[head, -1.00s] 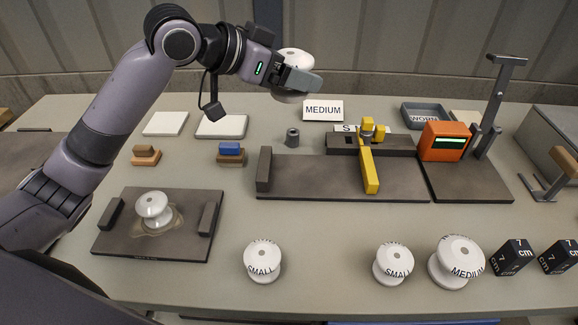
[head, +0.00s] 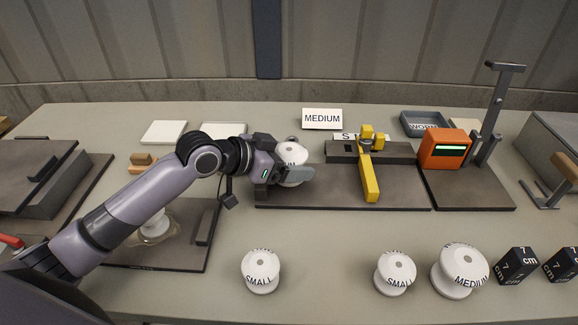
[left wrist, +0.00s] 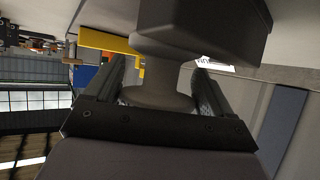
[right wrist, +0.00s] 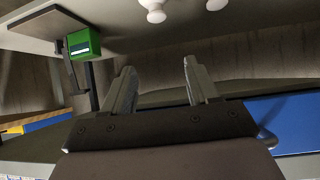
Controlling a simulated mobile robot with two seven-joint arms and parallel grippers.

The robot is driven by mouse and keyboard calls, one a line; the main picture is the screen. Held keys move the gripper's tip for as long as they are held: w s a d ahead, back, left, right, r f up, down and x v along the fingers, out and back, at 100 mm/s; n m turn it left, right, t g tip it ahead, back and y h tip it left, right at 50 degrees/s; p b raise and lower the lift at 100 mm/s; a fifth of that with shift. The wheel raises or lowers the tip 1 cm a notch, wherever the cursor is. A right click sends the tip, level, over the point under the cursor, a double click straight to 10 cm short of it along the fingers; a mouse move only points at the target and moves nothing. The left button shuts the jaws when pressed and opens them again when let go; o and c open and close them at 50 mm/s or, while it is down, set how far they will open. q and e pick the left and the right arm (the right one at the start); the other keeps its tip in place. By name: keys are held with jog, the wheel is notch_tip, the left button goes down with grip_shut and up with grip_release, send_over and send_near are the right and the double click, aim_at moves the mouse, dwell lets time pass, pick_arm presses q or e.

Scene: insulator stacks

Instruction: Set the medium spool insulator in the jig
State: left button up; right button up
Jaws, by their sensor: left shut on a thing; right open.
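My left gripper (head: 291,174) is shut on a white spool insulator (head: 291,152) whose lettering partly reads "UM". It is over the left end of the dark jig (head: 325,190), by the end block, which the gripper mostly hides. I cannot tell whether the spool touches the jig. In the left wrist view the spool (left wrist: 160,88) sits between the two fingers, its waist and flange close to a dark block. A yellow clamp (head: 369,180) lies across the jig right of the spool. My right gripper (right wrist: 160,78) is open and empty in the right wrist view.
Two SMALL spools (head: 261,271) and another MEDIUM spool (head: 459,270) stand along the front. An orange device (head: 444,149) is right of the jig. A dark tray (head: 190,255) with a spool is partly behind my left arm.

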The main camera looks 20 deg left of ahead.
pick_arm(q)
jog(key=shift+f, duration=0.7)
jog(key=shift+f, duration=0.1)
jog(key=o, duration=1.1)
jog(key=shift+f, duration=0.2)
jog(key=shift+r, duration=0.15)
jog(key=shift+s+a+r, duration=0.1)
jog(key=shift+v, duration=5.85)
